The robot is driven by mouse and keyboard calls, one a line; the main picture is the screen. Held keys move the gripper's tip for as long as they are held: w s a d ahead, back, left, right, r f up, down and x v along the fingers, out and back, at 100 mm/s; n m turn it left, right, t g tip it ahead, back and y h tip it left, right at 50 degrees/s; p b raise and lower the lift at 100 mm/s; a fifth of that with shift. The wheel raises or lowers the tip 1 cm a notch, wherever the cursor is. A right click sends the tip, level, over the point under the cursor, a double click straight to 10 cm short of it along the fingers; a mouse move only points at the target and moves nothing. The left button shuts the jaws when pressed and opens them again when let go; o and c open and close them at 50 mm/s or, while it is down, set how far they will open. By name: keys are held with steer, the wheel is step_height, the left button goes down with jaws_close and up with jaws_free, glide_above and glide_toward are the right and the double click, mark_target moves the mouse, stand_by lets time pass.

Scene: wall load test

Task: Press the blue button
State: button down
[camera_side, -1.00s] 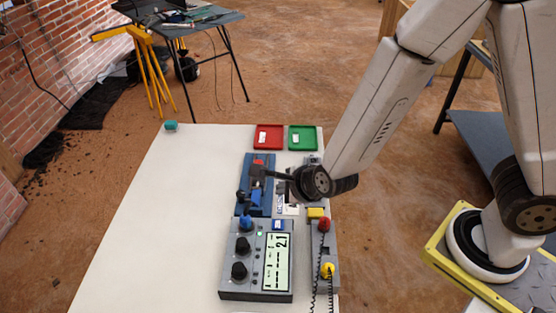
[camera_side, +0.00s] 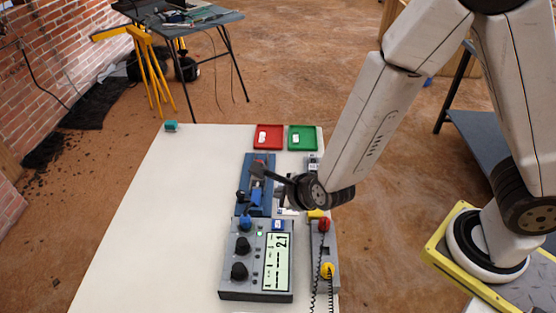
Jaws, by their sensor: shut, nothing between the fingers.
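The box lies at the near end of the white table. My gripper (camera_side: 257,171) is dark and shut, with nothing held. It reaches left from my wrist over the blue fixture (camera_side: 261,203), farther back than the blue button and apart from it. The button is in clear view; my wrist hides part of the gear behind it.
The display (camera_side: 278,262) reads about 2.1. Black knobs (camera_side: 239,271) stand on the box. Red and yellow plugs (camera_side: 327,270) with coiled black leads sit at right. Red (camera_side: 268,138) and green trays (camera_side: 302,138) lie at the back.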

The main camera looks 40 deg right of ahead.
mark_target(281, 226)
steer(key=shift+f, duration=4.15)
steer(key=shift+f, duration=0.75)
steer(key=shift+r, duration=0.75)
stand_by(0.3)
steer(key=shift+r, duration=2.5)
